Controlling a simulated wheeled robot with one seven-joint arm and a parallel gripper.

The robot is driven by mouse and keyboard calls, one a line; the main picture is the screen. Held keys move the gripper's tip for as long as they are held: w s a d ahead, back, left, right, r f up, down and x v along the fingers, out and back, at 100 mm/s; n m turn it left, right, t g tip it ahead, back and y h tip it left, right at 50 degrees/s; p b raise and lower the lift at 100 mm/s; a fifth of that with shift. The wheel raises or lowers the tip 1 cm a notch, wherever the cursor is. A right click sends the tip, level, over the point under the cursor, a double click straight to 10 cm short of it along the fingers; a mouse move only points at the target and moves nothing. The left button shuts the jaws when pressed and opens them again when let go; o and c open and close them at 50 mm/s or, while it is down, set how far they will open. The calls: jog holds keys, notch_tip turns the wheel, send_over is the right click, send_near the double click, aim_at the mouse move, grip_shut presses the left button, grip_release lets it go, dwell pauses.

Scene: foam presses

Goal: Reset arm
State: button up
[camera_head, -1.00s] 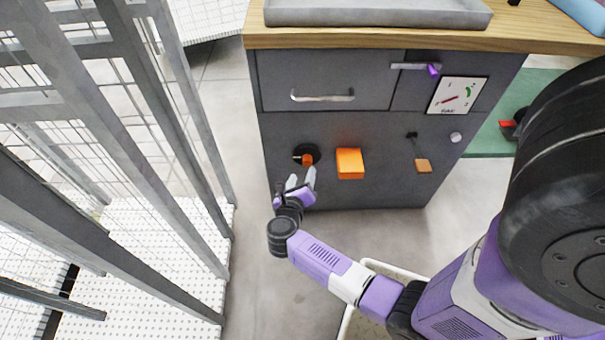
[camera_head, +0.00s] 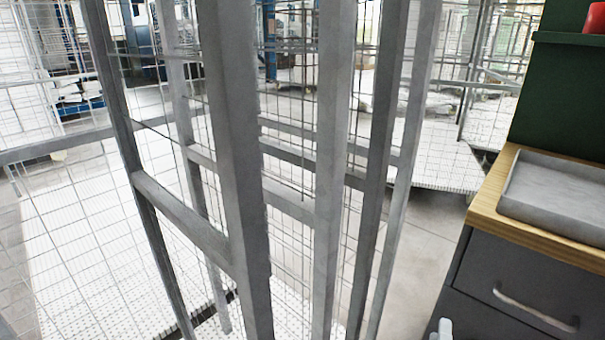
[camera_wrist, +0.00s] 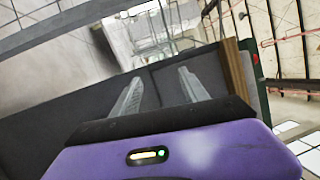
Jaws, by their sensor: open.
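In the wrist view my gripper (camera_wrist: 159,77) is open, with its two pale grey fingers apart and nothing between them. Behind the fingers is the dark grey face of the cabinet (camera_wrist: 88,97); I cannot tell how close it is. In the head view only a pale fingertip of my gripper (camera_head: 444,328) shows at the bottom edge, in front of the cabinet (camera_head: 462,310). The rest of my arm is outside the head view.
Grey metal posts with wire mesh (camera_head: 240,170) fill the left and middle of the head view. The cabinet's wooden top (camera_head: 487,205) carries a grey tray (camera_head: 565,200), above a drawer handle (camera_head: 535,310). Bare floor (camera_head: 415,250) lies between mesh and cabinet.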

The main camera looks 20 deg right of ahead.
jog(key=s+a+r+n+t+y, duration=0.3)
jog(key=s+a+n+y, duration=0.15)
jog(key=a+n, duration=0.5)
jog(key=s+a+r+n+t+y, duration=0.2)
jog(key=s+a+r+n+y, duration=0.15)
jog(key=a+n+y, duration=0.55)
jog(key=s+a+r+n+g+y, duration=0.1)
jog(key=s+a+n+g, duration=0.35)
jog(key=s+n, duration=0.75)
notch_tip(320, 180, up, 21)
jog(key=s+a+m+t+p, duration=0.1)
jog(key=s+m+p, duration=0.1)
jog(key=p, duration=1.9)
jog(key=shift+a, duration=0.3)
